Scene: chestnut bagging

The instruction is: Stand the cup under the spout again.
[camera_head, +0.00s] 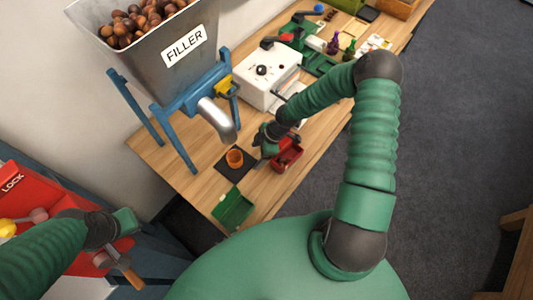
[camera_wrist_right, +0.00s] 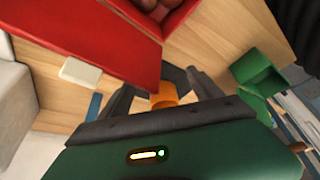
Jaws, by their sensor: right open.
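The orange cup (camera_head: 235,157) stands on a dark square mat (camera_head: 232,175), just below the tip of the grey spout (camera_head: 219,119) in the head view. It looks upright, its mouth facing up. My right gripper (camera_head: 262,153) is open, low over the table to the right of the cup. In the right wrist view the cup (camera_wrist_right: 164,96) shows beyond the palm, between the two dark fingers, partly hidden; I cannot tell whether they touch it. My left gripper (camera_head: 126,221) is by the red machine at the lower left; its fingertips are unclear.
An open red box (camera_head: 289,154) with brown contents lies beside my right gripper. A green box (camera_head: 232,208) stands near the table's front. The filler hopper (camera_head: 150,50) on its blue frame (camera_head: 180,150) and a white machine (camera_head: 267,75) stand behind.

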